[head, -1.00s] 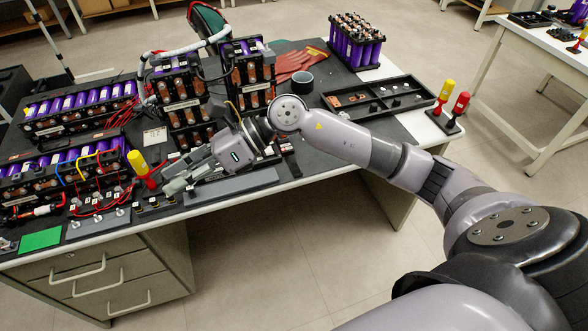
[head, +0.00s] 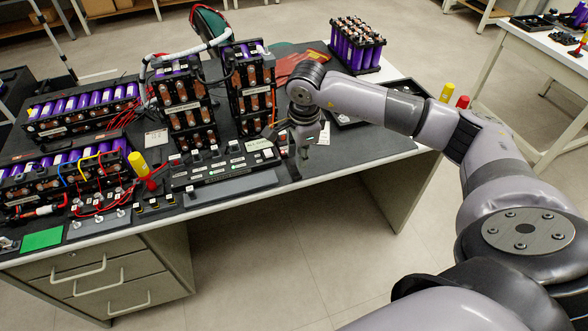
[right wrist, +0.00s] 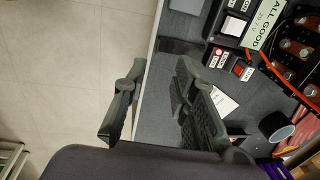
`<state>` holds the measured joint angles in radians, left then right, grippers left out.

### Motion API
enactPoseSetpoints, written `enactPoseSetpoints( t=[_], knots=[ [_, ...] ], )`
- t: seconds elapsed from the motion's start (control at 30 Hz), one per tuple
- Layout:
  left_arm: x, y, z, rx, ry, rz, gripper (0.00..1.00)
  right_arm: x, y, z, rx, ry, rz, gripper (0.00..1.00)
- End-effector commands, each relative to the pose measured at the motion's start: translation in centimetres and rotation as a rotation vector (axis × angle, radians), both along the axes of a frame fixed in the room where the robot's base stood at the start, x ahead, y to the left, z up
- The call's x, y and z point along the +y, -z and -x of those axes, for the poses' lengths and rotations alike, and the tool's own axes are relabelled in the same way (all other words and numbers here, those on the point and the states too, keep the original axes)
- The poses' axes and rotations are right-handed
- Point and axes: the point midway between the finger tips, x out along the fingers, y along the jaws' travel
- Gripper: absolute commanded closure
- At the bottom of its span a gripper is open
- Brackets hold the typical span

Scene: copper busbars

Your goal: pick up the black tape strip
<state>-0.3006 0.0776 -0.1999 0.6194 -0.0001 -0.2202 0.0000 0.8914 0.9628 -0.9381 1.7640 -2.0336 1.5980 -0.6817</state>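The black tape strip (head: 293,171) lies flat on the dark mat near the table's front edge, just left of and below my right gripper (head: 301,148) in the head view. In the right wrist view the strip (right wrist: 180,46) shows as a dark band just beyond the fingertips. My right gripper (right wrist: 160,66) is open with nothing between its fingers and points down over the table edge. Its height above the mat is hard to judge. My left gripper is not in view.
A switch panel (head: 222,165) with a sign (head: 260,145) reading "ALL GOOD" is left of the gripper. Battery stacks (head: 255,85) stand behind. A white card (right wrist: 223,103) and a black tape roll (right wrist: 276,125) lie nearby. A black parts tray (head: 345,118) is partly hidden by my arm.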

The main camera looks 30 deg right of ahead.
Motion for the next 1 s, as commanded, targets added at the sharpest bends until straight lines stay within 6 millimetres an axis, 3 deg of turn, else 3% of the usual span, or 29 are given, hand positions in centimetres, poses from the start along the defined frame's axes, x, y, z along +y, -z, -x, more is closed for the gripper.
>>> enactPoseSetpoints(
  t=[0.1,0.37,0.63,1.0],
  knots=[
    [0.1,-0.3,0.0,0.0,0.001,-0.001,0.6,0.0,2.0,-0.2,0.003,0.001,-0.002,0.75],
    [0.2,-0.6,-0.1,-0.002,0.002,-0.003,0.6,0.0,3.9,-0.4,0.002,-0.001,-0.002,0.75],
    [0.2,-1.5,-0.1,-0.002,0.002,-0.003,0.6,0.2,7.7,-0.7,0.001,0.0,-0.002,0.75],
    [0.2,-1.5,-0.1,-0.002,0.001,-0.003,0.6,0.1,8.6,-0.9,-0.001,-0.001,-0.002,0.77]
  ],
)
